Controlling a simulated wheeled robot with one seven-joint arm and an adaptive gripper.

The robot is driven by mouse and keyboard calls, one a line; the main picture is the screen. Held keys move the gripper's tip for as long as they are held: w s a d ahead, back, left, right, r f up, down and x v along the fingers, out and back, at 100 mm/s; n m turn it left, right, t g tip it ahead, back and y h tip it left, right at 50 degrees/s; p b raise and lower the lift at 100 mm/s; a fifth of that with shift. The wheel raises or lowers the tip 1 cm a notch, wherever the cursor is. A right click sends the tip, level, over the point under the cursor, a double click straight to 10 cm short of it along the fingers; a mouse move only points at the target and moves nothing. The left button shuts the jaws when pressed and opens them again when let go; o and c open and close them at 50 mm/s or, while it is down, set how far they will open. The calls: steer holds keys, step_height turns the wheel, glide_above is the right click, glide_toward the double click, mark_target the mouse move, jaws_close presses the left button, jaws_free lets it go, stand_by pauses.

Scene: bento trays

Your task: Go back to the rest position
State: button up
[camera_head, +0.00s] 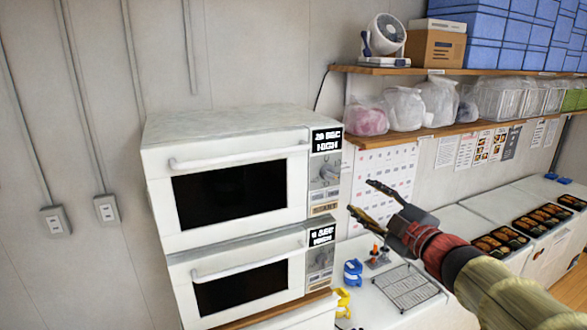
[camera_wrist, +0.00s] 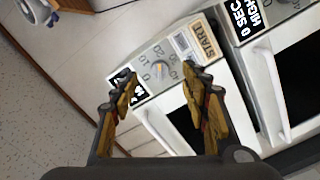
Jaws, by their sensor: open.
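My gripper (camera_head: 366,202) is open and empty, in front of and to the right of the two stacked microwaves in the head view. In the wrist view its two fingers (camera_wrist: 158,88) are spread apart, with a microwave control panel beyond them. The upper microwave (camera_head: 225,140) and lower microwave (camera_head: 178,262) are white, and their doors are shut. I cannot tell whether a fingertip touches a panel, but there appears to be a gap.
Below my gripper are a wire rack (camera_head: 406,288), a blue item (camera_head: 352,271) and a yellow item (camera_head: 342,301) on a white counter. Several black bento trays (camera_head: 500,243) stand at the right. Wooden shelves (camera_head: 400,71) hold a fan (camera_head: 384,36), bags and blue boxes.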

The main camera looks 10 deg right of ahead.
steer(key=s+d+f+m+g+h, duration=0.1)
steer(key=d+f+m+g+h, duration=0.1)
steer(key=d+f+m+h, duration=0.65)
steer(key=s+d+f+m+g+h+b, duration=0.1)
steer(key=s+d+f+m+g+b, duration=0.35)
steer(key=s+f, duration=0.45)
steer(key=s+a+f+m+g+y+b, duration=0.1)
steer(key=s+a+f+g+y+b, duration=0.1)
steer(key=s+a+f+b, duration=0.7)
steer(key=s+a+f+m+g+y+b, duration=0.1)
steer(key=s+a+f+g+y+b, duration=0.2)
steer(key=s+a+f+b, duration=0.6)
step_height(320, 180, down, 7)
steer(key=shift+s+a+r, duration=0.1)
steer(key=shift+s+a, duration=0.25)
steer(key=shift+s, duration=0.8)
steer(key=c, duration=0.3)
